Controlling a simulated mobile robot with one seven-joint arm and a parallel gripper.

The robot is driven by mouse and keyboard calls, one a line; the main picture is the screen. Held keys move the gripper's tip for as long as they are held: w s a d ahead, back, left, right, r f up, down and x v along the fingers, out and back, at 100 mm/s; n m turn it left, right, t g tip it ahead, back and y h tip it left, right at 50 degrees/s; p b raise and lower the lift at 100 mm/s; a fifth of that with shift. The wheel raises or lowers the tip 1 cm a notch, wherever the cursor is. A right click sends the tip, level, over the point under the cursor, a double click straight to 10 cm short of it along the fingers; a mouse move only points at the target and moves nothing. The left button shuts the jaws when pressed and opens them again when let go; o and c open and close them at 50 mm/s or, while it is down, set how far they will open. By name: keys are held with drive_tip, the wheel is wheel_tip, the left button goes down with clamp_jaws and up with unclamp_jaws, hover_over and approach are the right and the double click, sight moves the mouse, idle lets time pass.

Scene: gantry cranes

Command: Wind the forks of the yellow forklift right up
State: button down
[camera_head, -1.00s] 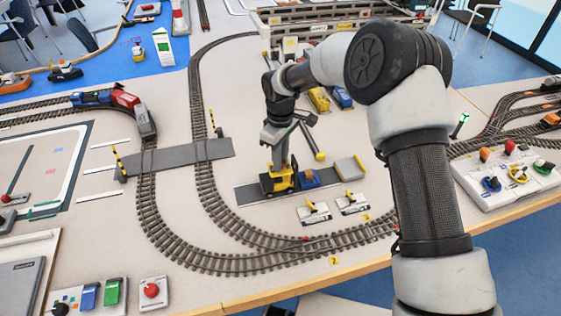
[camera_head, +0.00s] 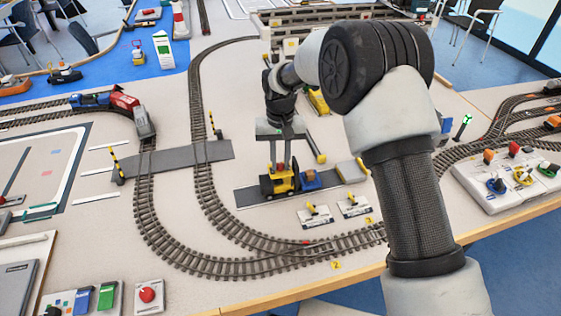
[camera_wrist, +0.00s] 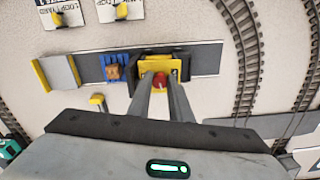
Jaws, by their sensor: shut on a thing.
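The yellow forklift (camera_head: 279,184) stands on a grey strip on the layout, and it also shows from above in the wrist view (camera_wrist: 172,66). A red knob (camera_wrist: 159,82) sits on top of it. My gripper (camera_head: 282,163) comes down from above, its two fingers shut on the red knob, one on each side. A blue pallet (camera_head: 311,184) with a brown load (camera_wrist: 114,72) is just in front of the forklift, on its right in the head view. The forks are hidden, so their height cannot be told.
A grey and yellow platform (camera_head: 351,171) ends the strip on the right. Two labelled signs with yellow levers (camera_head: 316,214) stand in front. Curved track (camera_head: 207,190) runs left and in front. A yellow-ended post (camera_head: 320,157) stands close behind the strip.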

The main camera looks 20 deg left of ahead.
drive_tip(key=m, duration=0.5)
drive_tip(key=shift+m, duration=0.3)
drive_tip(key=m, duration=0.4)
drive_tip(key=shift+a, duration=0.1)
drive_tip(key=m+p, duration=0.1)
drive_tip(key=m, duration=0.4)
drive_tip(key=shift+m, duration=0.4)
drive_tip(key=m+p, duration=0.1)
drive_tip(key=m, duration=0.3)
drive_tip(key=shift+w+m, duration=0.1)
drive_tip(key=shift+m, duration=0.3)
drive_tip(key=c, duration=1.6)
unclamp_jaws()
drive_tip(key=shift+r, duration=0.1)
